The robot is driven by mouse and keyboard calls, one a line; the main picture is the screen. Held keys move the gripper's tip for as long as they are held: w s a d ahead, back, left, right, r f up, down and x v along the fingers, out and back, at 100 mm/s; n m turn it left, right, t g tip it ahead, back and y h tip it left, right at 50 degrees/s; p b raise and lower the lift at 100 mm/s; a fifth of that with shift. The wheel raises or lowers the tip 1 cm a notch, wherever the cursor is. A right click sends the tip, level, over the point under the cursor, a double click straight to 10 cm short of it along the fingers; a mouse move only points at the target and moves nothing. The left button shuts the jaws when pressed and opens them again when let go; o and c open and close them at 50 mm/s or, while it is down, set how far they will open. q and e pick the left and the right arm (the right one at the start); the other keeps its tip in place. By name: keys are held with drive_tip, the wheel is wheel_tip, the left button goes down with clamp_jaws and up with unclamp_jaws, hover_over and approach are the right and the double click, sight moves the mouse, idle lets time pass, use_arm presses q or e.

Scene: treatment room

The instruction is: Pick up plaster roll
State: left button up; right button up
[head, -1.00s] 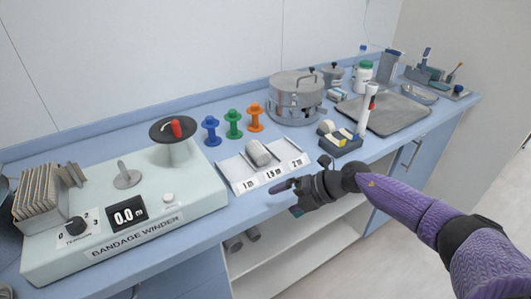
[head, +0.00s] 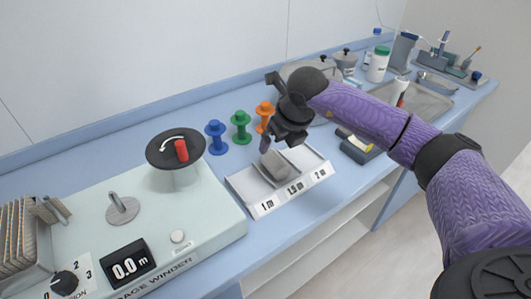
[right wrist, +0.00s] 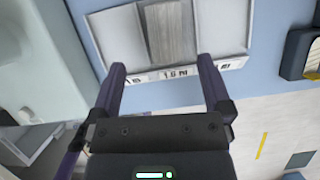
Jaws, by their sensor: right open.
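A pale grey roll (head: 275,167), which I take as the plaster roll, lies in the middle compartment, marked 1.5 m, of a white tray (head: 243,183). My right gripper (head: 280,138) is above the tray and partly covers the roll in the head view. In the right wrist view the roll (right wrist: 170,32) shows beyond and between the two spread fingertips of the gripper (right wrist: 162,66), with nothing held. Whether the fingers touch the roll cannot be told. My left gripper is not in view.
The bandage winder (head: 205,228) stands left of the tray. Blue (head: 216,137), green (head: 241,127) and orange (head: 264,112) spools stand behind it. A dark dispenser (head: 357,150) is to the right. A metal pot (head: 302,68) is partly hidden behind my arm.

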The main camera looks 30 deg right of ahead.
sight(277, 159)
drive_tip(key=x, duration=0.2)
drive_tip(key=s+b+x, duration=0.1)
drive_tip(key=x, duration=0.2)
drive_tip(key=b+x, duration=0.1)
drive_tip(key=x, duration=0.2)
drive_tip(key=shift+s+d+f, duration=0.15)
drive_tip(key=shift+d+f, duration=0.1)
drive_tip(key=shift+d, duration=0.05)
drive_tip(key=shift+w+f, duration=0.2)
drive_tip(key=shift+f, duration=0.1)
drive_tip(key=shift+r, duration=0.1)
drive_tip(key=c, duration=1.3)
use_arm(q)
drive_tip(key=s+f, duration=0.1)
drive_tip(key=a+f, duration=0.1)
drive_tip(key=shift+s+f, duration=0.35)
